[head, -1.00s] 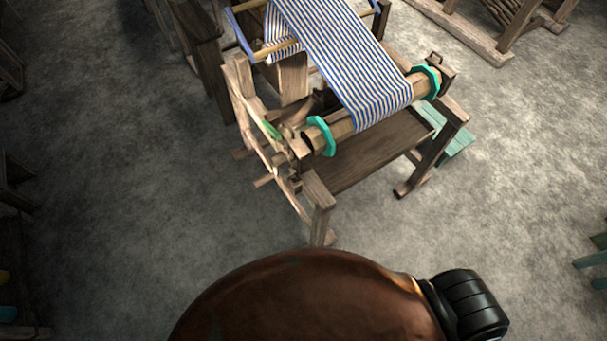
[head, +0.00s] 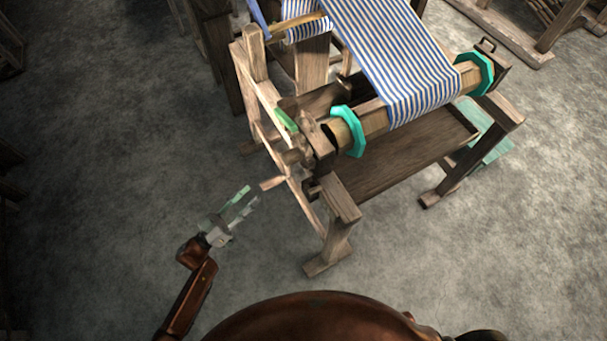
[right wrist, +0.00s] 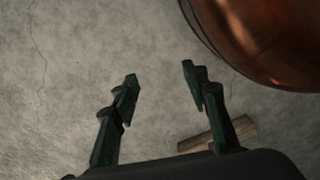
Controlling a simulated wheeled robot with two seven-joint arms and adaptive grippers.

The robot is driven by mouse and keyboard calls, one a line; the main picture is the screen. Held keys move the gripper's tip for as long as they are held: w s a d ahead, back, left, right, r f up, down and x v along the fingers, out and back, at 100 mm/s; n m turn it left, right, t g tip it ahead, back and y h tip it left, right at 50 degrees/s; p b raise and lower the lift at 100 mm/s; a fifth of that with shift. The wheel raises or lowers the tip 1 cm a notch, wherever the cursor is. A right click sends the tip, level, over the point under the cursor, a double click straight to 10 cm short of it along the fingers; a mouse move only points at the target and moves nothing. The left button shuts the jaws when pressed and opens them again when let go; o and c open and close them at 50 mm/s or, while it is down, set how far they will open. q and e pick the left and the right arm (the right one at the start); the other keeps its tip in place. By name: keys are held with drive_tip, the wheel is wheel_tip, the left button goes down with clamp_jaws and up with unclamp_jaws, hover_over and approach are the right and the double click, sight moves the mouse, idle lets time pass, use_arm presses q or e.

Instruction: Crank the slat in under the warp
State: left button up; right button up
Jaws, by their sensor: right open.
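The blue-and-white striped warp (head: 400,60) runs down over a wooden beam (head: 375,122) with teal flanged ends (head: 346,132) at the front of the loom. A wooden crank handle (head: 272,183) sticks out from the loom's left side, below the beam end. I cannot make out a separate slat. My right gripper (right wrist: 160,72) is open and empty above the floor in the right wrist view.
A green piece (head: 286,120) sits on the loom's left side rail. A front post (head: 338,215) stands nearest me. A teal stool (head: 490,140) is at the right. Bare floor (head: 110,150) lies to the left. A wooden piece (right wrist: 220,134) shows behind the right fingers.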

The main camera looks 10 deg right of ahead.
sight(280, 176)
use_arm(q)
drive_tip(key=shift+w+d+r+m+g+h+b, duration=0.15)
drive_tip(key=shift+d+r+m+g+h+b, duration=0.25)
drive_tip(key=shift+d+r, duration=0.9)
drive_tip(key=shift+w+d+r+m+g+h+b, duration=0.2)
drive_tip(key=shift+d+r+g+h, duration=0.45)
drive_tip(key=shift+d, duration=1)
drive_tip(key=shift+w+d+r+m+g+h+b, duration=0.15)
drive_tip(key=shift+d+r+m+g+b, duration=0.2)
drive_tip(key=shift+d+r, duration=1.05)
use_arm(e)
drive_tip(key=shift+w+a+r, duration=0.2)
drive_tip(key=shift+w+r, duration=0.15)
drive_tip(key=shift+r, duration=0.45)
drive_tip(key=shift+w+a+r, duration=0.25)
drive_tip(key=shift+w+r, duration=0.1)
drive_tip(key=shift+r, duration=0.5)
drive_tip(key=shift+w+a+r, duration=0.2)
drive_tip(key=shift+w+r, duration=0.15)
drive_tip(key=shift+r, duration=0.45)
use_arm(q)
drive_tip(key=shift+d+f, duration=0.1)
drive_tip(key=shift+f, duration=0.05)
drive_tip(key=shift+c, duration=0.2)
clamp_jaws()
